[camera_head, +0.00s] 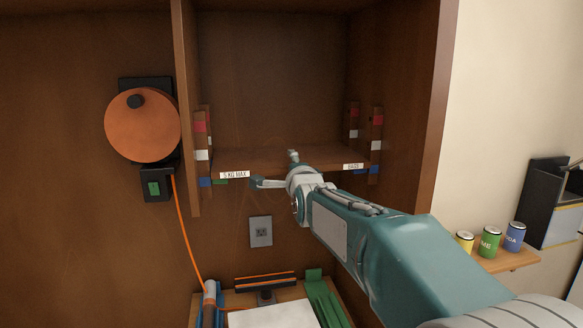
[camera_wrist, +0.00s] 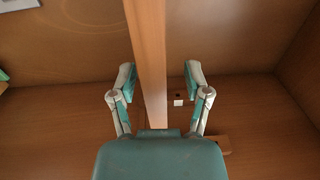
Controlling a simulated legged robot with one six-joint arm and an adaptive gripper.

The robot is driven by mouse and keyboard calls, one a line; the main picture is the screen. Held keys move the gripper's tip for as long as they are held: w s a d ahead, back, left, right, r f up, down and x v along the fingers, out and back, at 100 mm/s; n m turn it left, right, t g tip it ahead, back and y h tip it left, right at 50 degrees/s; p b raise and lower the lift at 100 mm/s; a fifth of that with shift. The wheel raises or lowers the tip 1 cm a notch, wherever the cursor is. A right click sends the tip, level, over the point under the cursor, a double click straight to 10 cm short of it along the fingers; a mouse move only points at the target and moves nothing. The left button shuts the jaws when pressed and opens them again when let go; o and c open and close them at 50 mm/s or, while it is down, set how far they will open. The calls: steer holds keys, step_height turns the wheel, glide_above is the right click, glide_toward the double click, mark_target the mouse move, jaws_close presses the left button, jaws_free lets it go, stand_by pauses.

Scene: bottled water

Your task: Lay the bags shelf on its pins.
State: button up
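The bags shelf (camera_head: 280,160) is a brown wooden board spanning the cabinet bay, with a "5 KG MAX" label (camera_head: 234,175) at the left of its front edge and a second label (camera_head: 353,166) at the right. It looks about level, near the blue marks on the uprights. Whether it rests on its pins is hidden. My gripper (camera_head: 275,169) is at the shelf's front edge, one finger above and one below. In the wrist view the shelf (camera_wrist: 147,45) runs between the open fingers of my gripper (camera_wrist: 160,80), with a visible gap on each side.
Posts with red, white and blue marks stand at the left (camera_head: 202,140) and right (camera_head: 376,135) of the bay. An orange disc (camera_head: 142,125) with an orange cable hangs at left. Below are a socket (camera_head: 261,231) and a white box (camera_head: 273,316). Cans (camera_head: 489,242) stand at right.

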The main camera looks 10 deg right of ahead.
steer(key=shift+f, duration=0.2)
steer(key=s, duration=1.2)
steer(key=shift+f, duration=0.1)
steer(key=s+f+n+g, duration=0.6)
steer(key=s+f+n, duration=0.3)
steer(key=s, duration=0.4)
steer(key=s+f+n+g, duration=0.6)
steer(key=s+f+n, duration=0.3)
steer(key=s+f, duration=0.3)
steer(key=shift+s+d+g, duration=0.15)
steer(key=shift+s+g, duration=0.25)
steer(key=shift+s, duration=0.6)
